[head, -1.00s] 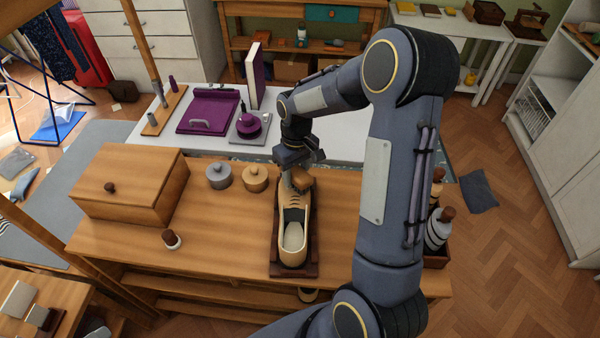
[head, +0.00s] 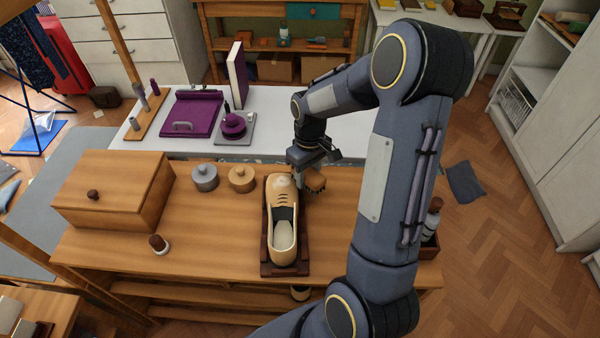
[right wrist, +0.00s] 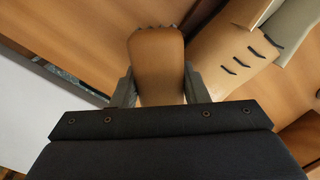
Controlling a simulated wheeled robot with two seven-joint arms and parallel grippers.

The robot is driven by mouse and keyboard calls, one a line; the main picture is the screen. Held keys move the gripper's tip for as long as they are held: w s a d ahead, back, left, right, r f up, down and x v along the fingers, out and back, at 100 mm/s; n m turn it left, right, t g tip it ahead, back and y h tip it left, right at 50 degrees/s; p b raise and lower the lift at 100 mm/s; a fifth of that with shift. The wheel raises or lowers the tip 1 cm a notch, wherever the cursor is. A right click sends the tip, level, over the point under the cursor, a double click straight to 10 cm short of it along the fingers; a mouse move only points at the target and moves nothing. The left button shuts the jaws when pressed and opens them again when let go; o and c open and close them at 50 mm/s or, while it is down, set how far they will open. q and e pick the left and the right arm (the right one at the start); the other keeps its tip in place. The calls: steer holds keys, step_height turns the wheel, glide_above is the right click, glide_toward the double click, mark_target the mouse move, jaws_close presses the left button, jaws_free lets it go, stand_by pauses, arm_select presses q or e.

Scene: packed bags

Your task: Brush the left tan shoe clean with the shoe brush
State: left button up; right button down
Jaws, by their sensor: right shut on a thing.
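A tan shoe (head: 283,185) with dark laces lies toe-away on a dark wooden stand (head: 265,268) on the workbench. It also shows at the upper right of the right wrist view (right wrist: 225,60). My right gripper (head: 308,172) is shut on the wooden shoe brush (head: 316,183), beside the right side of the shoe's toe. In the right wrist view the brush (right wrist: 157,62) sits between both fingers, with dark bristle tufts at its far edge. A narrow gap seems to separate brush and shoe; contact is hard to judge. My left gripper is out of view.
A bottle (head: 432,215) stands right, partly behind my arm. The white table (head: 270,140) lies beyond. The bench between box and shoe is mostly clear.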

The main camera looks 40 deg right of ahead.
stand_by(0.3)
steer(key=shift+w+d+r+p, duration=0.1)
steer(key=shift+d+r+p, duration=0.05)
steer(key=shift+r+p, duration=1.2)
steer(key=shift+w+d+r+p, duration=0.1)
steer(key=shift+r+p, duration=0.95)
steer(key=shift+r, duration=0.6)
steer(key=shift+w+d+r+p, duration=0.1)
steer(key=shift+r+p, duration=1.15)
steer(key=shift+r, duration=0.3)
steer(key=shift+f, duration=0.1)
steer(key=shift+w, duration=0.1)
